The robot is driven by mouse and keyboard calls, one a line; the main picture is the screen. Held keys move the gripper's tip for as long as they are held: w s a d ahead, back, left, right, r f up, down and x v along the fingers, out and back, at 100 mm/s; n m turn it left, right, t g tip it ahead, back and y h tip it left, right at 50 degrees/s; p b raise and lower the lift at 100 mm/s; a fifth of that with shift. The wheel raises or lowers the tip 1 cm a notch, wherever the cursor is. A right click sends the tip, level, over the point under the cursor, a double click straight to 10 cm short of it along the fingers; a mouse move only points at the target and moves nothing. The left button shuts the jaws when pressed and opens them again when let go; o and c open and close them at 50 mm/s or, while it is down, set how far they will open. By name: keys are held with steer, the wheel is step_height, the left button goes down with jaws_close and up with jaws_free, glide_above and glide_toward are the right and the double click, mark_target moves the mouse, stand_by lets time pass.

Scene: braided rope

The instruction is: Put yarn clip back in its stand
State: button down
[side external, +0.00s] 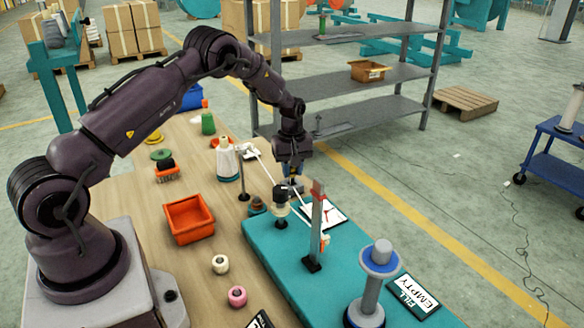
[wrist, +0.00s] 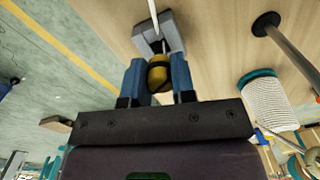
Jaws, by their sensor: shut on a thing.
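My gripper (side external: 292,187) points down over the far left part of the teal mat (side external: 330,262). In the wrist view its two blue fingers (wrist: 158,82) are closed on the yarn clip (wrist: 158,74), which shows as a yellow body with a dark band and a grey block (wrist: 158,36) at its far end. White yarn leads up from the grey block. In the side view the clip is mostly hidden by the fingers. A dark and cream piece on a black foot (side external: 281,212), possibly the stand, is just in front of the gripper; I cannot tell whether they touch.
White yarn (side external: 272,178) runs from a thin dark post (side external: 242,180) to a grey upright with a red top (side external: 317,225). A grey spool holder (side external: 375,278) stands at front right.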

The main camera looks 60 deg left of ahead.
steer(key=shift+f, duration=0.75)
stand_by(1.0)
steer(key=c, duration=0.9)
jaws_free()
steer(key=shift+o, duration=0.2)
step_height(320, 180, up, 12)
steer(key=s+d+r+m+t, duration=0.2)
steer(key=s+d+r+m, duration=0.5)
steer(key=s, duration=0.7)
steer(key=s+d+r+m+t, duration=0.3)
steer(key=s+d+r+m, duration=0.5)
steer(key=s+d+r, duration=0.4)
steer(key=shift+s+d+t, duration=0.3)
steer(key=shift+s+d, duration=0.6)
